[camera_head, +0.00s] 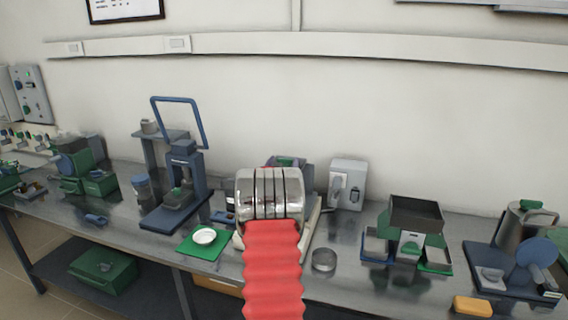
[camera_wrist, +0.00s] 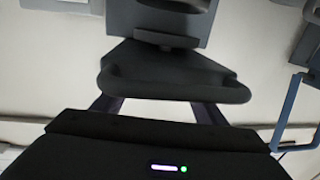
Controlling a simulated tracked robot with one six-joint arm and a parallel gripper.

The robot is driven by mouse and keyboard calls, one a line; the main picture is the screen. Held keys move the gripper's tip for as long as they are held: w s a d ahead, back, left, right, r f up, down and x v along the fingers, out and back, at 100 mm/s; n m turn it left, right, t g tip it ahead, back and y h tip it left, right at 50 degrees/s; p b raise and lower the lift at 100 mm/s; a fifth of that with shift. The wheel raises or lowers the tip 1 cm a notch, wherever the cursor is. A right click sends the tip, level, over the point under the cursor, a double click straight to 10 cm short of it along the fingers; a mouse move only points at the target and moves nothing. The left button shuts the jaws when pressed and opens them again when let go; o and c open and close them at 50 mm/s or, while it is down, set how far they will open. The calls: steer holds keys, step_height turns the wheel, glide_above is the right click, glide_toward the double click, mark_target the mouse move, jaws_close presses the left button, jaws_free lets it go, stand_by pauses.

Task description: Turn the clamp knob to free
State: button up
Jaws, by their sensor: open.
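I cannot pick out the clamp knob for sure. A pale grey box (camera_head: 347,184) with a grey lever-like handle on its front stands at the back of the bench in the head view. My gripper (camera_wrist: 165,75) shows in the wrist view as dark parts in front of the camera; it is open, and I see nothing held. A grey panel with a dark rounded part (camera_wrist: 165,15) lies beyond it at the top edge, partly cut off; I cannot tell whether they touch. In the head view my arm's red sleeve and chrome joint hide my gripper and the bench behind.
A press-like device (camera_head: 180,185) with a raised blue frame (camera_head: 203,124) stands left; the blue frame also shows at the wrist view's right (camera_wrist: 290,110). A white dish (camera_head: 204,236) sits on a green mat (camera_head: 190,249). Right are a dark hopper (camera_head: 416,213), a metal jug (camera_head: 512,225) and a yellow block (camera_head: 472,306).

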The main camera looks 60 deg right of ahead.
steer(key=shift+c, duration=0.2)
steer(key=c, duration=1)
steer(key=shift+s+d+r+n+t+y, duration=0.15)
steer(key=shift+n+t+y, duration=0.4)
steer(key=shift+n+t, duration=0.5)
steer(key=shift+s+d+r+n+t+y, duration=0.1)
steer(key=shift+n+t+y, duration=0.5)
steer(key=shift+t, duration=0.85)
steer(key=shift+f+n+t+y, duration=0.15)
steer(key=shift+n+t+y, duration=0.5)
steer(key=shift+n+t, duration=0.15)
steer(key=o, duration=1)
steer(key=shift+s+f, duration=0.1)
steer(key=shift+o, duration=0.2)
steer(key=shift+s+a, duration=0.1)
